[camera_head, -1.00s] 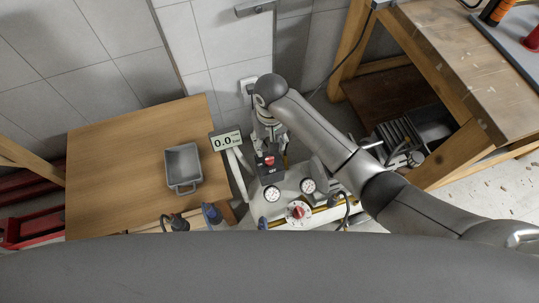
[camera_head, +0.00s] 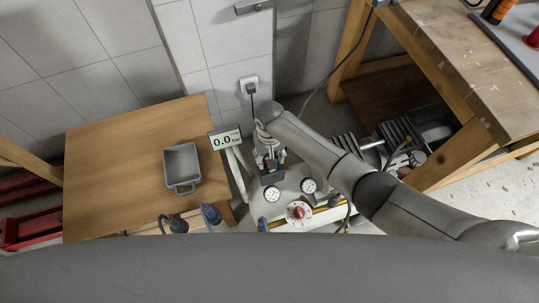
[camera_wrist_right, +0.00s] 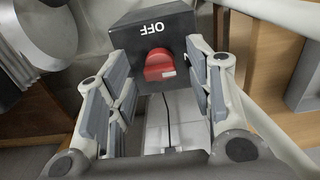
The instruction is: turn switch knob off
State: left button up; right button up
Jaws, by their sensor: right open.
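The switch box (camera_wrist_right: 152,28) is black with a white OFF label, which reads upside down in the right wrist view. Its red knob (camera_wrist_right: 160,66) projects from the face, with a pale mark at its lower right. My right gripper (camera_wrist_right: 156,84) is open, with one finger on each side of the knob and a gap to it on both sides. In the head view my right gripper (camera_head: 270,155) is over the switch box (camera_head: 271,177) and hides the knob. My left gripper is not in view.
Two gauges (camera_head: 272,194) and a red-and-white dial (camera_head: 298,212) sit in front of the box. A wooden table (camera_head: 110,150) holds a grey tray (camera_head: 182,164). A workbench (camera_head: 470,70) is at right.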

jog(key=c, duration=1)
